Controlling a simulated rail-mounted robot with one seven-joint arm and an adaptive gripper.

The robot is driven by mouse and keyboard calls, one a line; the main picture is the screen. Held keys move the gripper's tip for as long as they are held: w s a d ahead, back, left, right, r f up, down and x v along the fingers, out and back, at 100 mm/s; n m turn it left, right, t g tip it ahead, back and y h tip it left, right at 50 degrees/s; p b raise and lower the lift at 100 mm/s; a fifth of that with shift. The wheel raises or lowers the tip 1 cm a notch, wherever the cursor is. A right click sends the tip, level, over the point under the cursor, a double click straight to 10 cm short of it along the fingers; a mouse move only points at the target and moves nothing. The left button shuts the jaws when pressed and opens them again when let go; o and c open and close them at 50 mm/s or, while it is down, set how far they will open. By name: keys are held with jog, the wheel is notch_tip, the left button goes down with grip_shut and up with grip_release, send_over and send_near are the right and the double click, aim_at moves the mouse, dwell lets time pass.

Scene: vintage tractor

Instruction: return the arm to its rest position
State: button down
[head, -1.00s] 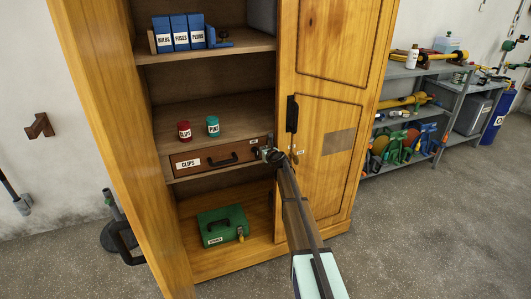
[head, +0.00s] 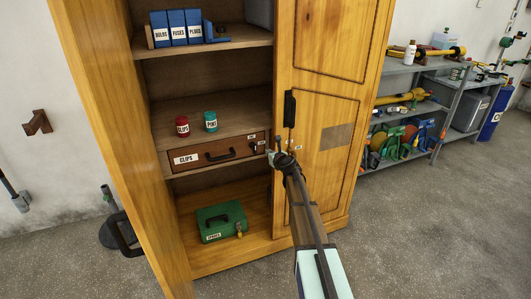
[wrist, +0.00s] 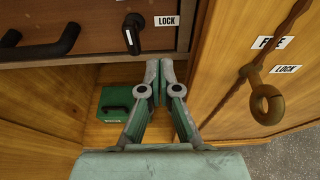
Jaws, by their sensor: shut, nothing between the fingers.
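My gripper (head: 273,155) is shut and empty in front of the wooden cabinet, between the clips drawer (head: 190,160) and the right door (head: 322,190). My arm (head: 300,205) reaches up to it from the lower middle of the head view. In the wrist view my gripper (wrist: 159,68) has its fingertips together just below the drawer's lower edge, near the black lock lever (wrist: 132,34). I cannot tell whether the fingertips touch the drawer front (wrist: 90,15). The drawer looks closed.
A green box (head: 220,222) stands on the cabinet floor. Red (head: 182,125) and teal (head: 210,122) cans stand above the drawer. Grey shelving (head: 410,120) is at the right. The floor in front is clear.

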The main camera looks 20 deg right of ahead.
jog(key=s+a+f+n+g+y, duration=0.1)
jog(key=s+a+f+n+g, duration=0.3)
jog(key=s+f+n, duration=0.6)
jog(key=s+a+f+n+g, duration=0.45)
jog(key=s+f+n, duration=0.3)
jog(key=s, duration=0.45)
jog(key=s+a+f+n+g+y, duration=0.1)
jog(key=s+a+f+n+g, duration=0.3)
jog(key=s+f+n, duration=0.55)
jog(key=s+a+f+n+g+h, duration=0.1)
jog(key=s+f+n+g, duration=0.1)
jog(key=s, duration=1.3)
jog(key=s+a+f+n+g+h, duration=0.1)
jog(key=s+f, duration=0.5)
jog(key=s, duration=0.9)
jog(key=s+a+f+n+g+h, duration=0.1)
jog(key=s+a+f+n+g, duration=0.2)
jog(key=s, duration=1.2)
jog(key=f+n+g, duration=0.1)
jog(key=n+g, duration=0.1)
jog(key=g, duration=0.1)
jog(key=shift+a+f, duration=0.15)
jog(key=shift+a, duration=0.1)
jog(key=shift+w, duration=0.1)
